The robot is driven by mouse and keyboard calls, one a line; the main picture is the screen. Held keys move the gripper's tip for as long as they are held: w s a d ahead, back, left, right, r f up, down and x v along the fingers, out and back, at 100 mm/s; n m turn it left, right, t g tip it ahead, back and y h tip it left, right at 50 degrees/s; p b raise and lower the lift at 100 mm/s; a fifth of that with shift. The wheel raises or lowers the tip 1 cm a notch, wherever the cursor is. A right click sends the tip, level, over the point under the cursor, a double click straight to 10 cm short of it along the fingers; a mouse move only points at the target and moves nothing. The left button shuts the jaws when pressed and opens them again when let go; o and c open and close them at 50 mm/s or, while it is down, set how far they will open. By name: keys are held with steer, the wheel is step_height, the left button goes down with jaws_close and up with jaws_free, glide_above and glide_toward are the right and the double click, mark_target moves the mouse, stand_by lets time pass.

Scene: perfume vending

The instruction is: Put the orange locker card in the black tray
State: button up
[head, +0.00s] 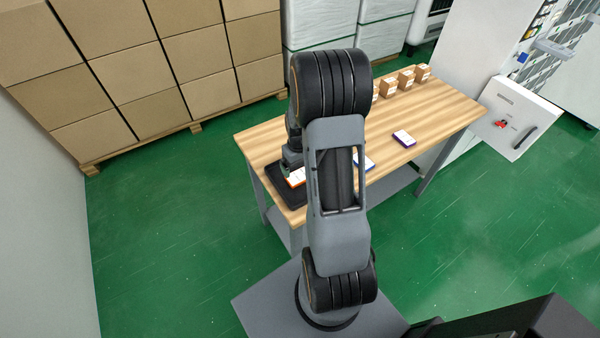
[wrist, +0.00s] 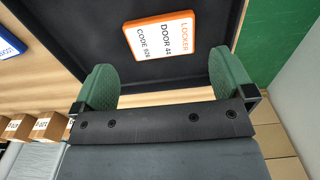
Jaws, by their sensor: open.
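The orange locker card (head: 296,177) has a white face with an orange border. In the wrist view the card (wrist: 162,38) shows the words LOCKER, DOOR 44 and a code, and it appears to lie in the black tray (wrist: 90,38), on its dark floor. In the head view the tray (head: 284,191) sits at the near left corner of the wooden table, partly hidden by my arm. My gripper (wrist: 168,88) is open and empty, its two green fingers apart. The card is just beyond the fingertips, apart from both.
A blue-edged card (head: 365,162) lies on the table (head: 440,115) right of my arm, partly hidden. A purple-edged card (head: 404,138) lies farther right. Several small brown boxes (head: 406,80) stand along the back edge. Large cartons (head: 120,70) are stacked behind at the left.

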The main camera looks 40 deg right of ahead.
mark_target(299, 177)
steer(key=s+a+r+t, duration=0.1)
steer(key=s+a+r, duration=0.1)
steer(key=a+r, duration=0.45)
steer(key=s+a+r+t, duration=0.1)
steer(key=a+r, duration=0.2)
steer(key=r, duration=0.6)
steer(key=s+a+r+t, duration=0.2)
steer(key=s+a+r, duration=0.3)
steer(key=s+a, duration=0.2)
steer(key=shift+s+a+n, duration=0.2)
steer(key=shift+s+n, duration=0.1)
steer(key=shift+s, duration=0.25)
